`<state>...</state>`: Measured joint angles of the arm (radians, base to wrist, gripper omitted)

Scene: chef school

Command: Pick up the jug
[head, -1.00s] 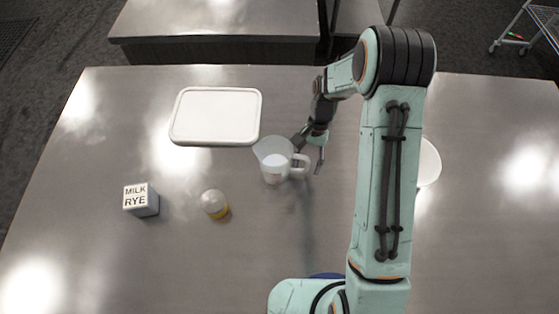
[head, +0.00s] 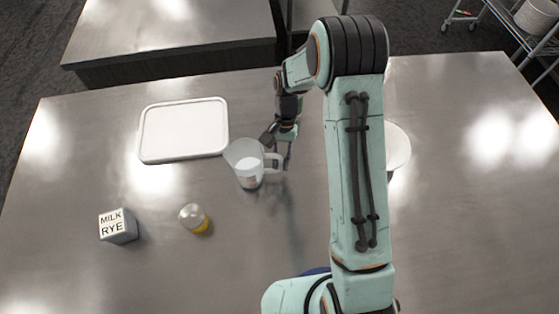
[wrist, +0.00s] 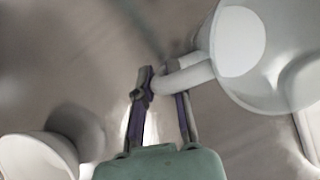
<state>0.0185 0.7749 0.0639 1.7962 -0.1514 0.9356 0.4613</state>
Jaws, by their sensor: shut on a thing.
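The jug (head: 246,167) is a pale, translucent measuring jug with a loop handle on its right side, near the middle of the table in the head view. My gripper (head: 279,151) is at the handle, right of the jug body. In the wrist view the jug (wrist: 238,42) fills the upper right, and its handle (wrist: 183,73) reaches between the fingers of my gripper (wrist: 163,100), which is shut on it. I cannot tell whether the jug's base touches the table.
A white tray or board (head: 184,130) lies left of the jug. A MILK RYE box (head: 117,226) and a small jar with a yellow part (head: 195,218) stand at lower left. A white round dish (head: 397,147) is partly behind my arm. The metal table (head: 470,210) is clear at right.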

